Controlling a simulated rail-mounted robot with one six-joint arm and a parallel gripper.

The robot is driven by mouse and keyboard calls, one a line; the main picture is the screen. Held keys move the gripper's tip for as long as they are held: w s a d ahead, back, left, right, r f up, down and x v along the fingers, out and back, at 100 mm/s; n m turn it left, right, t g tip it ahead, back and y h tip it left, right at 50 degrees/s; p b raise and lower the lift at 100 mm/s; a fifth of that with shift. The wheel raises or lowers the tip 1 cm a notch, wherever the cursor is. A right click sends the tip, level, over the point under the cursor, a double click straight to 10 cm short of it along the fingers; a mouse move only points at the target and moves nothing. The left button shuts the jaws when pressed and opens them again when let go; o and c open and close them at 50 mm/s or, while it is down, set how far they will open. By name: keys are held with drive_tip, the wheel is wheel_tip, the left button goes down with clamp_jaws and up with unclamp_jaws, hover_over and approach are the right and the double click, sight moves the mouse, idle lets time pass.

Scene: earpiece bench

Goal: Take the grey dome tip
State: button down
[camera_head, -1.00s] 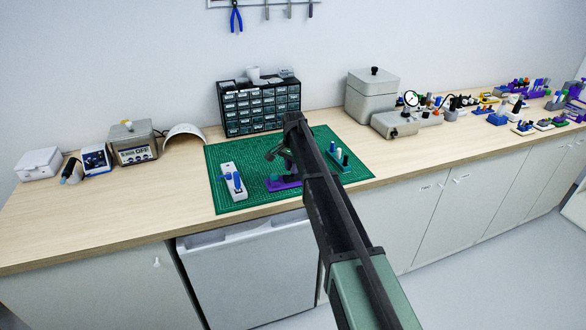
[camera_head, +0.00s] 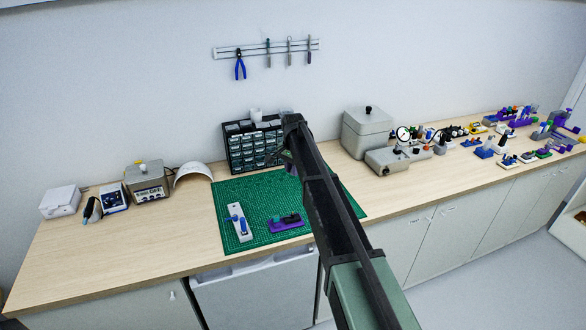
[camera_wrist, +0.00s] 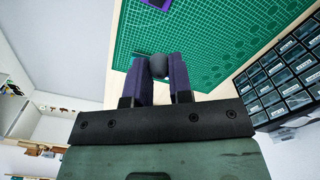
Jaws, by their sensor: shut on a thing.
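The grey dome tip (camera_wrist: 158,65) is between the fingertips of my gripper (camera_wrist: 157,72) in the wrist view, and the purple-sided fingers are shut on it. It is held above the bench, with the green mat (camera_wrist: 215,40) beyond it. In the head view my arm hides most of the gripper, and the dome tip cannot be made out there. A purple holder (camera_head: 286,223) with a dark piece on it stands on the mat (camera_head: 262,190).
A white holder with blue pieces (camera_head: 239,222) stands on the mat's left part. The drawer cabinet (camera_head: 253,152) is behind the mat, and it also shows in the wrist view (camera_wrist: 285,85). Grey boxes (camera_head: 367,132) and several small holders stand to the right.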

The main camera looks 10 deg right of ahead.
drive_tip(key=shift+r, duration=0.1)
drive_tip(key=shift+r+p, duration=1.35)
drive_tip(key=shift+p, duration=0.05)
